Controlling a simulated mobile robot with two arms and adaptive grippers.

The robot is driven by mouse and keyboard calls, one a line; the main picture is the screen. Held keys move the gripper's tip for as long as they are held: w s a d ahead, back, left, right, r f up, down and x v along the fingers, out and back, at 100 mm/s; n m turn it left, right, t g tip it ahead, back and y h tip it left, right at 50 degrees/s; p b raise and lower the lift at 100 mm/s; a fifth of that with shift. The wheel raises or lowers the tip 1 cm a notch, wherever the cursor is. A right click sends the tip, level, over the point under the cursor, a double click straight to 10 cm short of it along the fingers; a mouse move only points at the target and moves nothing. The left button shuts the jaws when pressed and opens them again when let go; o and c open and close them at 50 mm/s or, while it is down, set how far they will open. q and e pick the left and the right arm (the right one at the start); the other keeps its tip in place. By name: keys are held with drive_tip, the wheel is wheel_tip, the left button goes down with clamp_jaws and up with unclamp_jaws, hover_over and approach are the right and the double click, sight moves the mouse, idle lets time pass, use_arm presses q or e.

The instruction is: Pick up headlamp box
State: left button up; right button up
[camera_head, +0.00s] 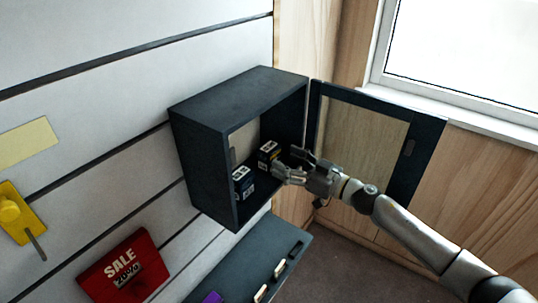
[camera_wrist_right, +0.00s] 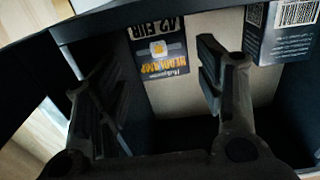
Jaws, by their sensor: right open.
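The headlamp box (camera_head: 267,157), dark with a yellow patch, stands inside a dark wall cabinet (camera_head: 232,97) whose door is open. In the right wrist view the headlamp box (camera_wrist_right: 158,52) appears upside down, with yellow "HEADLAMP" lettering, and lies in line with the gap between my fingers. My right gripper (camera_head: 290,164) is open at the cabinet's opening, just right of the box. In the wrist view its two spread fingers (camera_wrist_right: 157,78) show nothing held between them. Whether a finger touches the box cannot be told. My left gripper is not in view.
A second box (camera_head: 243,184), dark blue and white, stands nearer in the cabinet; it also shows in the wrist view (camera_wrist_right: 283,32). The open framed door (camera_head: 425,150) is behind my right wrist. A dark tray (camera_head: 225,275) and red SALE sign (camera_head: 103,280) are below.

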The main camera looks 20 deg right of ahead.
sight(276, 156)
drive_tip(key=x, duration=0.7)
drive_tip(key=shift+p, duration=0.35)
drive_tip(key=shift+s+d, duration=0.1)
drive_tip(key=shift+s, duration=0.05)
drive_tip(key=shift+c, duration=0.7)
drive_tip(key=c, duration=0.7)
